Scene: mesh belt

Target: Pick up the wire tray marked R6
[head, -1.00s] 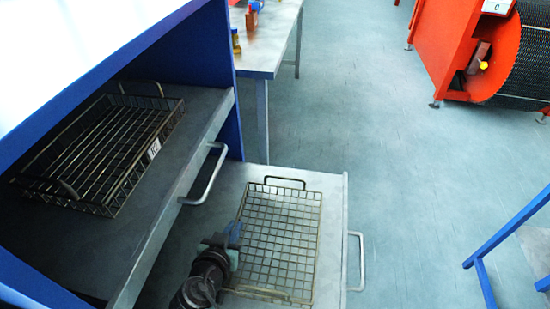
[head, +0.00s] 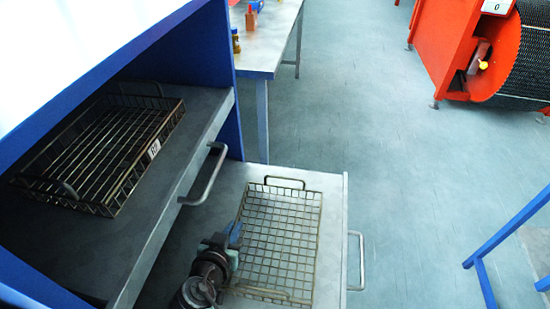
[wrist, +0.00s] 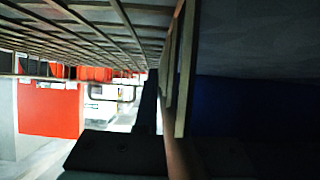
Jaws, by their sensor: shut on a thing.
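A wire mesh tray (head: 278,240) lies on the lower pulled-out shelf, with a wire handle at its far end. My gripper (head: 235,234) is at its left side and is shut on the tray's left wall. In the wrist view my gripper (wrist: 163,85) shows close up against the wire mesh (wrist: 90,35). I see no readable mark on this tray, and its near end is partly hidden by my arm. A second wire tray (head: 110,150) sits on the upper shelf; its white label (head: 153,149) is too small to read for sure.
The upper shelf (head: 80,235) overhangs to the left of my gripper, with a bar handle (head: 206,176) on its edge. The lower shelf (head: 330,190) has its own handle (head: 358,260). A table (head: 265,50) stands behind.

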